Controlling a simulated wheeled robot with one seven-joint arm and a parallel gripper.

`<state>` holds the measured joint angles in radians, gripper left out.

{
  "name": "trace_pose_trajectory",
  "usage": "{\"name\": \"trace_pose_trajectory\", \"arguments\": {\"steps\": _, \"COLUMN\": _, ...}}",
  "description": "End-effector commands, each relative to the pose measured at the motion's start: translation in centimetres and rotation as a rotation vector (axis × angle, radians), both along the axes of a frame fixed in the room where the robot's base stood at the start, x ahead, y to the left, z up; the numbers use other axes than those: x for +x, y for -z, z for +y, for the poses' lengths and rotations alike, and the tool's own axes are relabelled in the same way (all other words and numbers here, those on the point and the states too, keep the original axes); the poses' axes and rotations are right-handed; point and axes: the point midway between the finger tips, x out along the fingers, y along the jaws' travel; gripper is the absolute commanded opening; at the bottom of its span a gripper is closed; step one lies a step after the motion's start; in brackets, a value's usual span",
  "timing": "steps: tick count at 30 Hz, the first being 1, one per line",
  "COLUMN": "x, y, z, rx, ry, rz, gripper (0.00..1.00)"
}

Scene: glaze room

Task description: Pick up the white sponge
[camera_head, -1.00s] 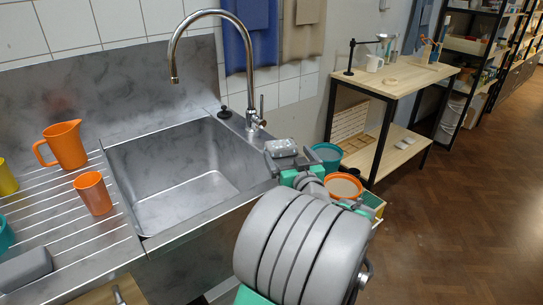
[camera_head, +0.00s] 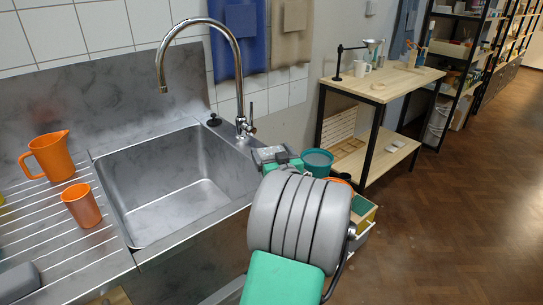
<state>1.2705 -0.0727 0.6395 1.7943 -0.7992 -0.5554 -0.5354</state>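A small pale grey-white block (camera_head: 268,153) shows at the sink's right-hand back corner, just beyond the end of my arm. It may be the white sponge, but it is small and partly hidden, so I cannot be sure. My gripper (camera_head: 280,164) is beside or over this block, mostly hidden behind my own grey and green arm links. I cannot see both fingertips, whether they touch the block, or whether they are open.
The steel sink (camera_head: 136,240) is empty, with a tall tap (camera_head: 240,70) behind it. An orange jug (camera_head: 52,157), an orange cup (camera_head: 82,206) and a grey block (camera_head: 18,280) stand on the left drainer. A teal bucket (camera_head: 317,163) and wooden table (camera_head: 395,86) are right.

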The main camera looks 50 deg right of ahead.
Motion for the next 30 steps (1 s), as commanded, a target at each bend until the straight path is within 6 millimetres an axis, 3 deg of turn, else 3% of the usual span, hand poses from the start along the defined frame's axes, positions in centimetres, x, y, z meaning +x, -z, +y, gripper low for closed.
{"name": "trace_pose_trajectory", "arguments": {"steps": 16, "x": 0.0, "y": 0.0, "z": 0.0, "rx": 0.000, "ry": 0.000, "rz": 0.000, "gripper": 0.42}}
{"name": "trace_pose_trajectory", "arguments": {"steps": 25, "x": -0.6, "y": -0.8, "z": 0.4, "rx": -0.001, "ry": 0.001, "rz": -0.001, "gripper": 0.41}}
{"name": "trace_pose_trajectory", "arguments": {"steps": 30, "x": -3.0, "y": -2.7, "z": 1.9, "rx": -0.003, "ry": 0.005, "rz": -0.002, "gripper": 0.41}}
